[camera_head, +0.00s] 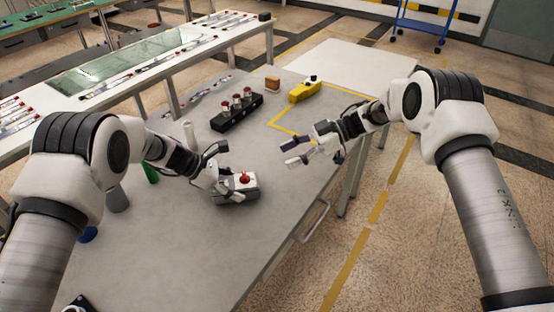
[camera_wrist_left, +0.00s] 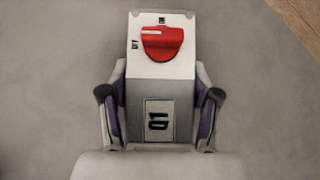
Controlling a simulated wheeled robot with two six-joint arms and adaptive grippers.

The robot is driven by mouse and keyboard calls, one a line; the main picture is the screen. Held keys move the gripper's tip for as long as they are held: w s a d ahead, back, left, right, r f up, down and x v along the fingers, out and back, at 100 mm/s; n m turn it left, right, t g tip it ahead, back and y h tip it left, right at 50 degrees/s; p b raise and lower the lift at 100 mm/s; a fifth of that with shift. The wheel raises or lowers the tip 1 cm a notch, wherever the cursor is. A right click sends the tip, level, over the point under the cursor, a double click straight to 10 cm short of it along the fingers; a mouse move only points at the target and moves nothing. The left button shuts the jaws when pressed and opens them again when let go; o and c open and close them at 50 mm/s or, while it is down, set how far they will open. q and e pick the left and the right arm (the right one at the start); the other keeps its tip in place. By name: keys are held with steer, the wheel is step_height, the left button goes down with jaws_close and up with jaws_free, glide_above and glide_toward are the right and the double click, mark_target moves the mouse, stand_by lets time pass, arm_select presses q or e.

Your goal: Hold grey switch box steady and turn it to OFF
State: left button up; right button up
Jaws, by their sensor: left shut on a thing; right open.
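The grey switch box (camera_head: 238,190) sits on the grey table, with a red rotary knob (camera_head: 244,177) on its top. My left gripper (camera_head: 225,182) is shut on the box, with a finger on each side of it. In the left wrist view the box (camera_wrist_left: 160,90) stands between both fingers, and its red knob (camera_wrist_left: 163,43) has a pale pointer mark toward the left. A label reading "Q1" is on the near face; the small marks by the knob are hard to read. My right gripper (camera_head: 293,152) is open and empty, above the table's right side, apart from the box.
A black block with several red-topped buttons (camera_head: 237,110) lies behind the box. A yellow box (camera_head: 305,91) and a small brown block (camera_head: 272,84) stand further back. A white cylinder (camera_head: 189,134) and other bottles stand left, near my left arm. The table (camera_head: 250,240) is clear in front.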

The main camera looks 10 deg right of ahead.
arm_select(q)
steer(key=o, duration=1.6)
steer(key=shift+c, duration=0.2)
steer(key=shift+a+r, duration=0.1)
